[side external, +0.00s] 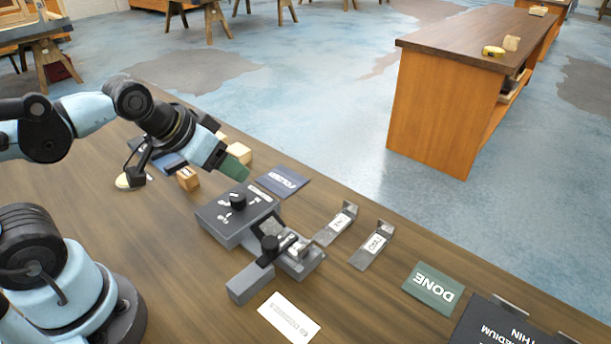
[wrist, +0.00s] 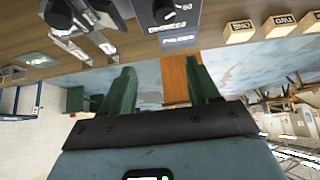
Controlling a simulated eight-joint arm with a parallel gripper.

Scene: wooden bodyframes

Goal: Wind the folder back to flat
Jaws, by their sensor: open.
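The folder is a grey metal device (side external: 228,228) on the wooden bench. Its left block carries a black knob (side external: 238,201) with white markings around it. In the wrist view this knob (wrist: 165,12) sits beside a "DEGREES" label. A second black knob (side external: 270,243) is on the folder's front part, beside a shiny metal piece; it also shows in the wrist view (wrist: 58,12). I cannot tell the bend angle. My gripper (side external: 236,166) has green fingers and is above and behind the left block, apart from it. In the wrist view my gripper (wrist: 162,88) is open and empty.
Two metal strips with upturned ends (side external: 336,226) (side external: 374,248) lie right of the folder. A blue card (side external: 283,182), a green "DONE" card (side external: 433,288), a white card (side external: 289,317) and a black board (side external: 500,325) lie around. Wooden blocks (side external: 188,179) stand left. The left bench front is clear.

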